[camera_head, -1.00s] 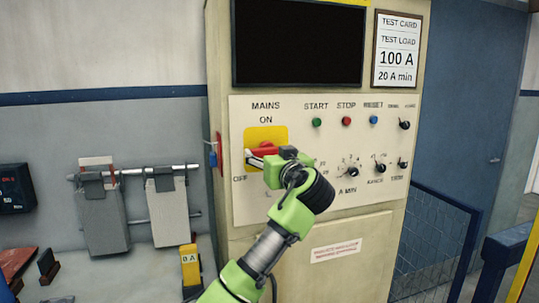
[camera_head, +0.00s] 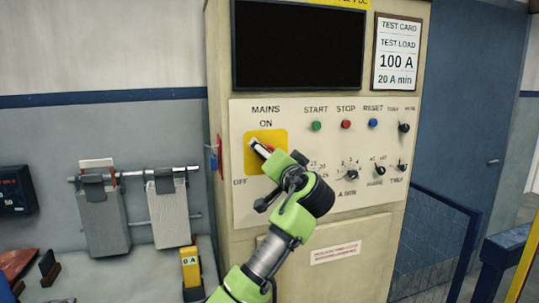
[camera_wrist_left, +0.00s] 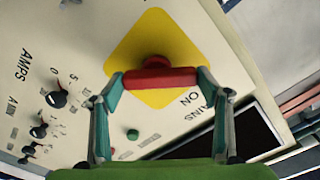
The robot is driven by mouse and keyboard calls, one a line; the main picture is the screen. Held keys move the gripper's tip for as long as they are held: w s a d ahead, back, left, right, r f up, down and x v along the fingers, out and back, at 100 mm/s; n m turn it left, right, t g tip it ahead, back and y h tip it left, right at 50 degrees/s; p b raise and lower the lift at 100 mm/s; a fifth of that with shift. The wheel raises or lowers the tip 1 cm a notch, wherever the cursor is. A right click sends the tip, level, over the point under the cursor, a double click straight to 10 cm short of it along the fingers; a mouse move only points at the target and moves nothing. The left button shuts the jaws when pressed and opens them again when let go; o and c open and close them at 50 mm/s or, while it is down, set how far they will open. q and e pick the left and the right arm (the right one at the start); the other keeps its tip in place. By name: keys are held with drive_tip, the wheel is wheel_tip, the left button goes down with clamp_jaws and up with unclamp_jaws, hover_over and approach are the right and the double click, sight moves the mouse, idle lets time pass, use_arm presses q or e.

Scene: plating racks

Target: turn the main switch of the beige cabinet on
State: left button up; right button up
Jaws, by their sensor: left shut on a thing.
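The beige cabinet (camera_head: 222,190) stands in the middle of the head view. Its main switch is a red handle (camera_wrist_left: 160,79) on a yellow plate (camera_head: 278,136), below the words MAINS and ON, with OFF at lower left. My left gripper (camera_head: 263,148) is at the plate and hides most of the handle there. In the left wrist view the fingers (camera_wrist_left: 161,81) are shut on the two ends of the red bar. In the head view the gripped handle slants toward the upper left, between OFF and ON.
Green (camera_head: 316,126), red (camera_head: 345,124) and blue (camera_head: 373,123) buttons and several black knobs sit right of the switch. A dark screen (camera_head: 298,45) is above. A red-and-blue tag (camera_head: 214,156) hangs on the cabinet's left edge.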

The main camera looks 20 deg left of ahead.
use_arm(q)
drive_tip(key=shift+w+d+r+m+p, duration=0.1)
drive_tip(key=shift+m+p, duration=1.25)
drive_tip(key=shift+m, duration=1.1)
drive_tip(key=shift+d+m+p, duration=0.1)
drive_tip(key=shift+m+p, duration=1.25)
drive_tip(key=shift+m, duration=1.1)
drive_tip(key=o, duration=1.1)
drive_tip(key=v, duration=1.2)
